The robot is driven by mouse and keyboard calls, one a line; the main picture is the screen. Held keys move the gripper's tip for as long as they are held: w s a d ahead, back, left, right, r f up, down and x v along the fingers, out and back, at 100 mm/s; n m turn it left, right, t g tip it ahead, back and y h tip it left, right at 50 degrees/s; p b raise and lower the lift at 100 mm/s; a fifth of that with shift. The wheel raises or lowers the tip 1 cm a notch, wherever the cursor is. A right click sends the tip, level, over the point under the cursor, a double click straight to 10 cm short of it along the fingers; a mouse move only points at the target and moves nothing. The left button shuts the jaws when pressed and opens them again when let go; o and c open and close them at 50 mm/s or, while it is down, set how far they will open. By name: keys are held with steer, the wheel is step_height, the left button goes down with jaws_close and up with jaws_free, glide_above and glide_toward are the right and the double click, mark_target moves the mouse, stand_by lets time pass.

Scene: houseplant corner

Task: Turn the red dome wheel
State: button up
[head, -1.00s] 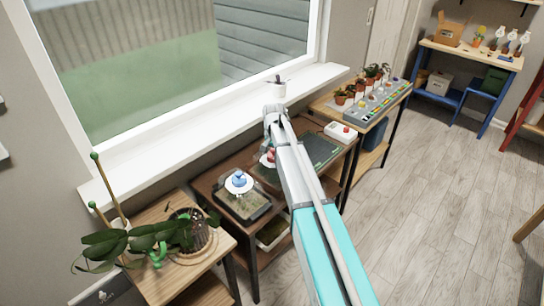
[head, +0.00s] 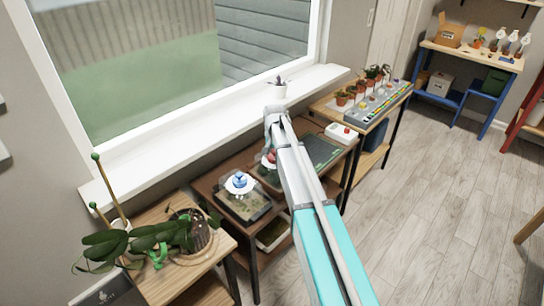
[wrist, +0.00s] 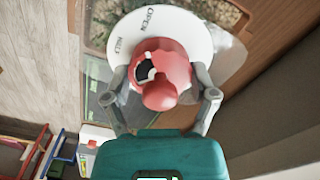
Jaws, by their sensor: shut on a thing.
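The red dome wheel (wrist: 172,62) sits on a round white dial plate (wrist: 200,38) in the wrist view. The plate carries the words OPEN and HALF at its upper left. The wheel has a black-and-white patch on its left side and a rounded red knob towards me. My gripper (wrist: 160,82) is shut on the wheel, with one finger on each side. In the head view only a sliver of the red wheel (head: 267,158) shows, left of my arm; my arm hides most of it.
A blue wheel on a white plate (head: 239,182) tops the terrarium to the left. A white box with a red button (head: 340,132) stands on the right. A leafy plant (head: 150,240) stands at the front left. The window sill (head: 200,130) runs behind. Open floor lies on the right.

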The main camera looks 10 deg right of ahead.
steer(key=n, duration=0.9)
stand_by(0.5)
steer(key=o, duration=1)
steer(key=shift+r, duration=0.1)
